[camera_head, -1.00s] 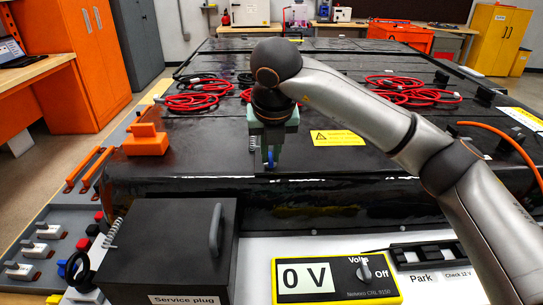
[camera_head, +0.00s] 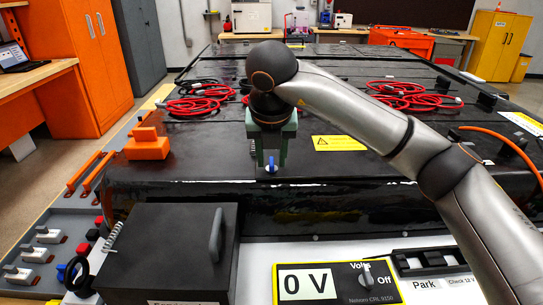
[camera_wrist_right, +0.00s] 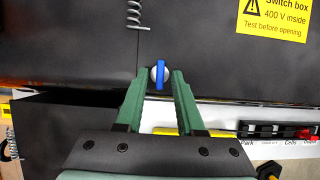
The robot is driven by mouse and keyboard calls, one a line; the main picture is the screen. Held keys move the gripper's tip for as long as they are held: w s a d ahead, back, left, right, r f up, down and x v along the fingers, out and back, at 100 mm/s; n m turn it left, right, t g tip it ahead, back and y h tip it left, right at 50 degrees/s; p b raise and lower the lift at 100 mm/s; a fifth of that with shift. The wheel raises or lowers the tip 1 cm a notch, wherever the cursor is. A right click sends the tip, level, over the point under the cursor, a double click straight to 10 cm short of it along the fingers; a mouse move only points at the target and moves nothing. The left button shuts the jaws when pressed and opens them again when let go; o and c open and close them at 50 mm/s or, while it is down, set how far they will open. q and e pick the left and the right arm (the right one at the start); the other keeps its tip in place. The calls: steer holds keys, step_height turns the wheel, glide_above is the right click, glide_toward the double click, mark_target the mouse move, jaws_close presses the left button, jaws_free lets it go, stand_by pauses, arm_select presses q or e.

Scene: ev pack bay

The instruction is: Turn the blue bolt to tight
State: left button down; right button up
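The blue bolt (camera_head: 271,166) stands at the front part of the black pack cover, below my right gripper (camera_head: 271,153). In the right wrist view the bolt (camera_wrist_right: 160,75) has a narrow blue bar on a pale round base, and the bar points up and down the picture. The green fingertips of my right gripper (camera_wrist_right: 161,78) lie on either side of it, with a gap on both sides. The gripper is open and holds nothing. How far the fingertips reach down beside the bolt is hard to tell. My left gripper is not in view.
A dark service plug box (camera_head: 165,255) and a yellow meter reading 0 V (camera_head: 335,283) stand in front. An orange block (camera_head: 147,146) and red cable coils (camera_head: 410,96) lie on the pack (camera_head: 345,170). A spring (camera_wrist_right: 134,17) hangs near the bolt.

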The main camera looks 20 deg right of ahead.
steer(key=shift+o, duration=0.2)
steer(key=v, duration=1.2)
steer(key=shift+r, duration=0.25)
steer(key=shift+s, duration=0.1)
